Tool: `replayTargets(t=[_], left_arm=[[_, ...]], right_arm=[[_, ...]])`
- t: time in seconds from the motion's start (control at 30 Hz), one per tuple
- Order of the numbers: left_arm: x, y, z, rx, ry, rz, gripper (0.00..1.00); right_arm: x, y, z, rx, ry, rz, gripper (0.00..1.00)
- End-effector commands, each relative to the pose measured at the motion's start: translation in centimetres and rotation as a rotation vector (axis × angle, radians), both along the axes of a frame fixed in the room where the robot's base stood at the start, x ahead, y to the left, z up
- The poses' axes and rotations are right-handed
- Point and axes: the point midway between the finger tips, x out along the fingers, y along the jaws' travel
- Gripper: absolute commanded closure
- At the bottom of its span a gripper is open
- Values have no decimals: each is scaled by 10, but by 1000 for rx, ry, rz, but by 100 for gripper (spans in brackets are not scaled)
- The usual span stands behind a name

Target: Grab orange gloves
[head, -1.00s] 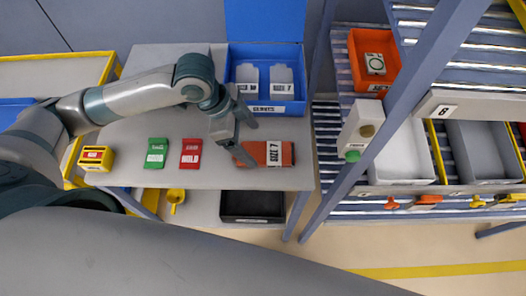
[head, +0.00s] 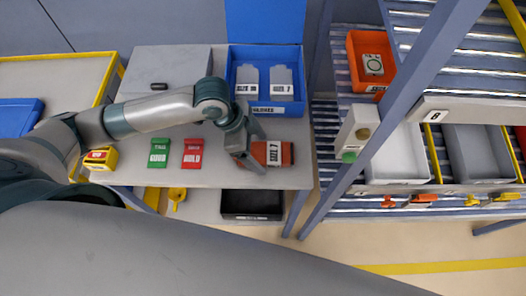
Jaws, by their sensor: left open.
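The orange gloves (head: 286,154) lie as a flat pack with a white "SIZE 7" label on the grey table (head: 215,175), near its right front edge. My left gripper (head: 256,155) comes in from the left, pointing down, with its fingers at the left end of the pack. The jaws are open, and one finger hides part of the pack's left end. I cannot tell whether the fingers touch it. My right gripper is not in view.
A blue glove bin (head: 265,107) with two grey packs stands at the table's back right. A green tag (head: 158,153) and a red tag (head: 193,153) lie left of the gripper. A black tray (head: 252,204) sits below. A blue-grey rack post (head: 372,130) rises on the right.

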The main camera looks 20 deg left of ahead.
Motion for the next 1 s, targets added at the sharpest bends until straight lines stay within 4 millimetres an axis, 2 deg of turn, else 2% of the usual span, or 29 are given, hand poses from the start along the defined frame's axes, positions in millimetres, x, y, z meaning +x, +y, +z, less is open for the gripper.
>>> replayTargets(t=[0.17,0.3,0.37,0.77,1.0], left_arm=[[0,0,0,0,0,0,20],[0,0,0,0,0,0,54],[0,0,0,0,0,0,65],[1,0,5,1,-2,0,65],[2,0,33,-2,-5,0,65]], right_arm=[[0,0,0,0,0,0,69],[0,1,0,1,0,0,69],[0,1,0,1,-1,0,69],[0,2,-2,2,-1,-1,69],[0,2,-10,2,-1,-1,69]])
